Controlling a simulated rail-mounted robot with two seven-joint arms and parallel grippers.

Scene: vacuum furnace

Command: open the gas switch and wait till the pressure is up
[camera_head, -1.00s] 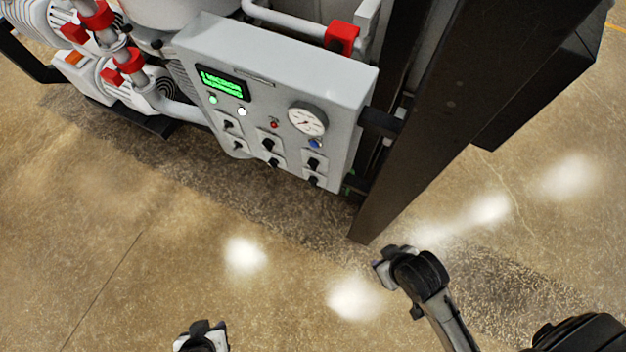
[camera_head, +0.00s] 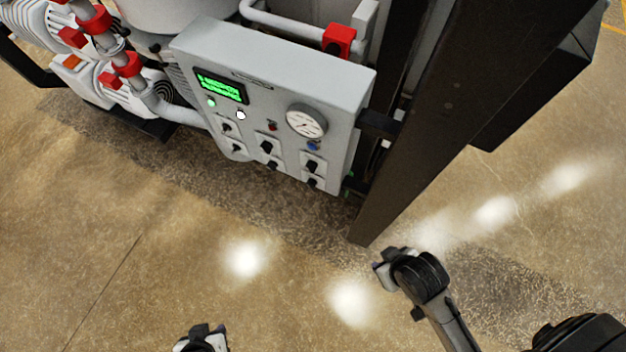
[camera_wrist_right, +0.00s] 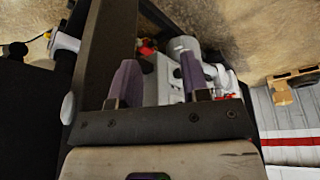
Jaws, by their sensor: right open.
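The grey control panel (camera_head: 280,68) stands at the upper middle of the head view. It carries several black rotary switches, among them one at the lower right (camera_head: 312,167); their labels are too small to read, so I cannot tell which is the gas switch. A round white pressure gauge (camera_head: 306,121) and a green-lit display (camera_head: 221,87) sit above them. My left gripper (camera_head: 203,340) is at the bottom edge, well apart from the panel; its jaw opening is unclear. My right gripper (camera_head: 384,268) is below the dark post, apart from the panel. In the right wrist view its jaws (camera_wrist_right: 160,80) are open and empty.
A dark upright post (camera_head: 425,130) stands right of the panel. Pipes with red fittings (camera_head: 127,63) and pumps are at the upper left. A red valve part (camera_head: 339,39) sits above the panel. The floor (camera_head: 130,230) in front is clear.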

